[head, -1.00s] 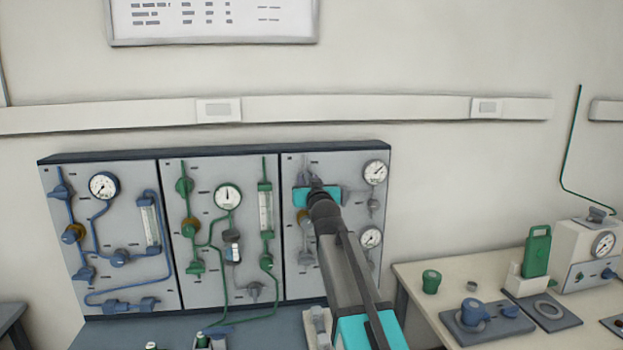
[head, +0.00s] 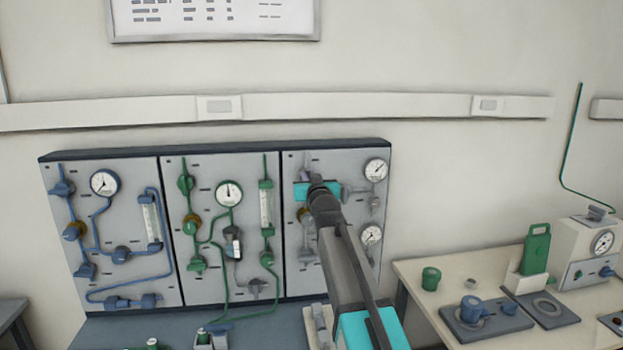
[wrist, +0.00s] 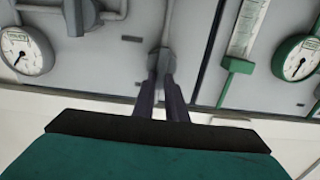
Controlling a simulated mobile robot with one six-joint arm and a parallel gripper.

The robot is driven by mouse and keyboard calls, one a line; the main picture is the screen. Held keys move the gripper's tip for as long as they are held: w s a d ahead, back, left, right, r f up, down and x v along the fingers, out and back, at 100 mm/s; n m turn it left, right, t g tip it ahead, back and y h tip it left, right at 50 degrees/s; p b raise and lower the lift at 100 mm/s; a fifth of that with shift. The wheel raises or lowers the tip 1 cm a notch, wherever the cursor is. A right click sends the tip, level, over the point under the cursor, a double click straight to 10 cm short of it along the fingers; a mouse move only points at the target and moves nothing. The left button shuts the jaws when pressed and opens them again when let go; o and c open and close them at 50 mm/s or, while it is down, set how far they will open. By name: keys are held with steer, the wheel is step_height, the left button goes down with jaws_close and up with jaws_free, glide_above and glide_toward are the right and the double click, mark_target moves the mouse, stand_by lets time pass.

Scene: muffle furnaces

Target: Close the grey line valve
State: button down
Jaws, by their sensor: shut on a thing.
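The grey line valve (wrist: 162,56) is on the grey panel, near the top left of that panel in the head view. In the head view my gripper and wrist cover most of it, and only a bit of grey fitting (head: 306,158) shows above. My gripper (wrist: 162,82) has its two dark fingers closed on the valve's handle in the wrist view. The wrist picture is turned upside down relative to the head view. The handle's exact angle is hard to tell.
Two gauges (head: 376,170) are on the grey panel's right side. The green-line panel (head: 213,270) is to the left, with the blue-line panel (head: 130,275) beyond it. A side table (head: 415,275) at right holds a green canister (head: 536,250) and blue parts.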

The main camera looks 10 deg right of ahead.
steer(key=shift+f+n+b, duration=0.1)
steer(key=shift+n+b, duration=0.2)
steer(key=shift+b, duration=0.1)
steer(key=shift+a+f+n+b, duration=0.3)
steer(key=shift+n+b, duration=1.1)
steer(key=shift+n, duration=1.45)
steer(key=shift+a+f+n+b, duration=0.3)
steer(key=shift+n+b, duration=1.1)
steer(key=shift+n, duration=1.5)
steer(key=shift+a+f+n+b, duration=0.25)
steer(key=shift+n+b, duration=1.15)
steer(key=shift+n, duration=1.45)
